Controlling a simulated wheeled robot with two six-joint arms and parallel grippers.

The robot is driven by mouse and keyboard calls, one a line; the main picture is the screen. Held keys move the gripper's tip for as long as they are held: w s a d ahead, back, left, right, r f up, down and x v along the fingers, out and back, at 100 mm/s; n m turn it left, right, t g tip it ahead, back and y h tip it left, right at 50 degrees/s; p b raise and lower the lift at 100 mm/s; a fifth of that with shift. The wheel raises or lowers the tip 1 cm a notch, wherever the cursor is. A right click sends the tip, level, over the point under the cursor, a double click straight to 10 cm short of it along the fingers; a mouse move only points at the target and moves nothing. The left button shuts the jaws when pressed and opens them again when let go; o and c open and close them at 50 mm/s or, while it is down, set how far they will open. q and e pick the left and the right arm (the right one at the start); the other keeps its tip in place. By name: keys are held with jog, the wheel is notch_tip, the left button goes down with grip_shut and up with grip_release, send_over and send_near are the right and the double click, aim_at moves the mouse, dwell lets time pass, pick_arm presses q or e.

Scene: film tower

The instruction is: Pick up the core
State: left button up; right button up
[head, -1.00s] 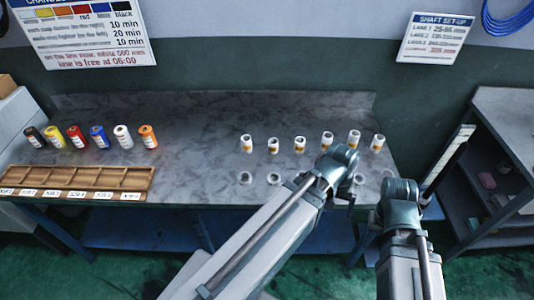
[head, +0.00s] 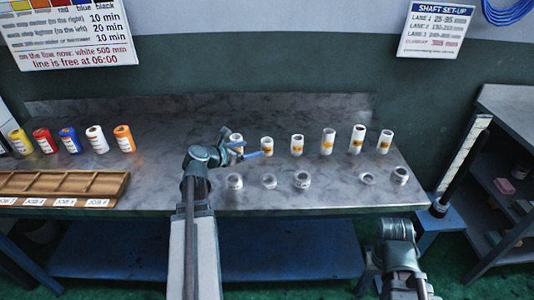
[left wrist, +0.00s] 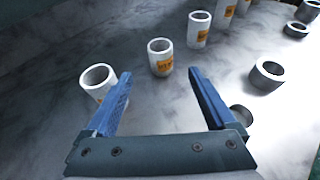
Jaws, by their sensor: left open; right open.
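Several white cores with orange labels stand upright in a row on the grey bench. The leftmost core (head: 236,141) is partly covered by my left gripper (head: 252,149); in the left wrist view it stands beside the left finger (left wrist: 98,78). The second core (head: 267,147) stands ahead of the open jaws, and it shows between the fingertips in the left wrist view (left wrist: 160,57). The third core (left wrist: 198,30) is further right. My left gripper is open and empty, with blue fingers. My right arm is at the lower right; its fingers are not visible.
Short grey-white rings (head: 302,179) lie in front of the cores on the bench (head: 330,200). Coloured rolls (head: 69,140) stand at the left behind a wooden divided tray (head: 60,183). A black-and-white post (head: 462,165) and a shelf unit stand at the right.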

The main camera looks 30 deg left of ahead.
aim_at(263, 146)
pick_arm(q)
jog(key=b+x, duration=0.3)
jog(key=x, duration=0.5)
jog(key=shift+s+a+f, duration=0.1)
jog(key=shift+w, duration=0.35)
jog(key=b+x, duration=0.2)
jog(key=x, duration=0.3)
jog(key=shift+w, duration=0.15)
grip_shut()
